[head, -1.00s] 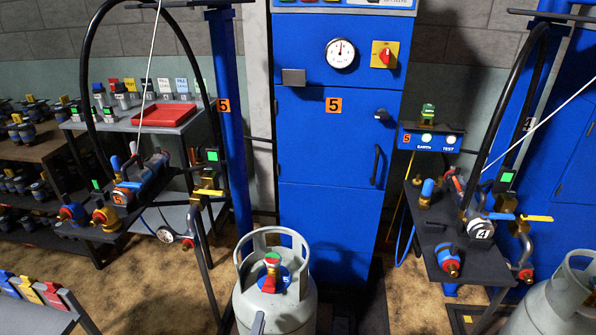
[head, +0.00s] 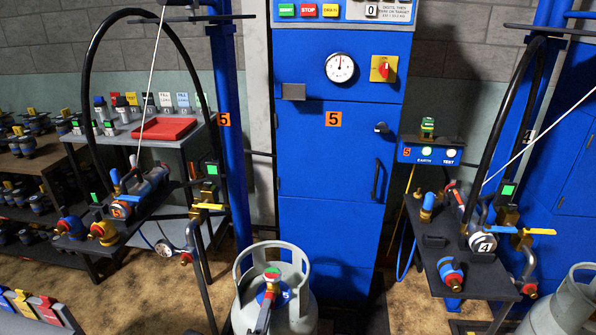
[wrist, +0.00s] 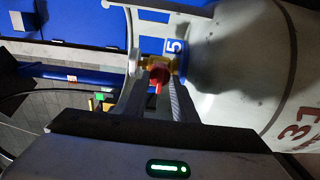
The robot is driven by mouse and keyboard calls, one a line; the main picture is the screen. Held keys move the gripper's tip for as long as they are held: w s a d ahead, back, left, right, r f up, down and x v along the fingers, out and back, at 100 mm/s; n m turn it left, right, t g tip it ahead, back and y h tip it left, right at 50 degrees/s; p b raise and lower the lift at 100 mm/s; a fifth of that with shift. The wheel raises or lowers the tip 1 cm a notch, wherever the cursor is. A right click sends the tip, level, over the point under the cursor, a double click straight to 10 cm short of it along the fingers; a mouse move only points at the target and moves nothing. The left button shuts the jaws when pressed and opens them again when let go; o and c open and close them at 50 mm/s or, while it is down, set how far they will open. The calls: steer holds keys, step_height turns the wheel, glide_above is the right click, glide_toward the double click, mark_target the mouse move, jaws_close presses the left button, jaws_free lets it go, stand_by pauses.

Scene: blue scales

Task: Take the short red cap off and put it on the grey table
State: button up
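A grey gas cylinder (head: 302,318) stands upright at the bottom middle of the head view, with a collar around its valve. The short red cap (wrist: 158,77) shows in the wrist view beside the brass valve (wrist: 152,62). My gripper (wrist: 158,100) has reached the valve, one dark finger on each side of the cap. I cannot tell whether the fingers touch it.
A blue cabinet (head: 335,215) stands behind the cylinder. A hose-and-valve bench (head: 130,225) is at the left, and another (head: 475,270) at the right. A second cylinder (head: 560,310) is at the lower right. Several small labelled items stand along the grey table's back.

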jaws_close()
steer(key=shift+n, duration=1.7)
steer(key=n, duration=0.3)
steer(key=shift+s+n, duration=0.1)
steer(key=shift+n, duration=0.2)
steer(key=n, duration=0.3)
